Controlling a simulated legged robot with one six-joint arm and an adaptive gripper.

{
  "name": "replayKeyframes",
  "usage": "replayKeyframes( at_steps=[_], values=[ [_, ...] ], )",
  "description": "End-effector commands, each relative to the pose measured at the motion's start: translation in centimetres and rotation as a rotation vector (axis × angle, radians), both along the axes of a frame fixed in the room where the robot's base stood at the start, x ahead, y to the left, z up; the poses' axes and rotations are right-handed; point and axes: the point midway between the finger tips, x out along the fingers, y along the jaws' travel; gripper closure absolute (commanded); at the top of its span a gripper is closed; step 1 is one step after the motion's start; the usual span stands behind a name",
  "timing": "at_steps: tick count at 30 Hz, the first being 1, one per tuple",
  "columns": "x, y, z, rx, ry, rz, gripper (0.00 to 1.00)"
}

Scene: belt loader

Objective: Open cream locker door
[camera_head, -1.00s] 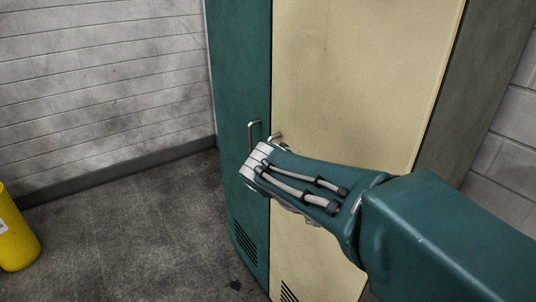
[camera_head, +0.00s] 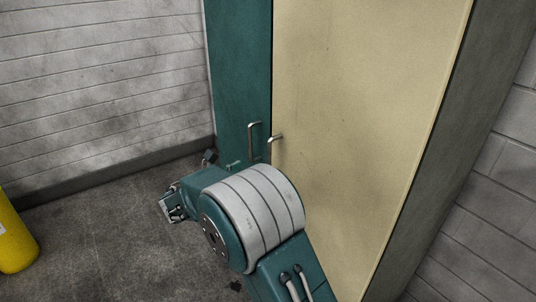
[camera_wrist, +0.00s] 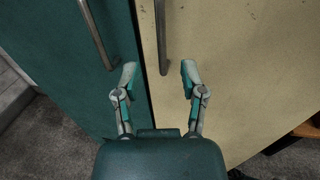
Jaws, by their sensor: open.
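The cream locker door (camera_head: 370,110) stands on the right of the locker and looks shut. Its metal bar handle (camera_head: 276,139) is near its left edge. In the wrist view, the cream door (camera_wrist: 245,60) is on the right, and its handle (camera_wrist: 162,40) hangs down the picture close to the dark seam. My gripper (camera_wrist: 158,73) is open and empty. The handle's lower end appears between its two fingertips; I cannot tell the depth gap or see contact.
The teal door (camera_head: 237,70) is left of the cream one. Its own handle (camera_head: 254,140) is close by and lies left of the fingers in the wrist view (camera_wrist: 97,35). A yellow cylinder (camera_head: 14,240) stands at far left. Floor (camera_head: 110,240) between is clear.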

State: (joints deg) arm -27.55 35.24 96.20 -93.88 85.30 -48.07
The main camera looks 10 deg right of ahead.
Motion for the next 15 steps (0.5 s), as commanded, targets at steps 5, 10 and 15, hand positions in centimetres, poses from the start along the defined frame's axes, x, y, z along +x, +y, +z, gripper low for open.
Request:
replayKeyframes(
  at_steps=[5,10,15],
  values=[
    [0.9,-1.2,0.0,-0.006,0.001,0.001,0.46],
    [2.6,-3.7,-0.1,-0.006,0.002,-0.001,0.46],
    [4.3,-6.2,-0.1,-0.007,0.001,-0.001,0.46]
  ],
)
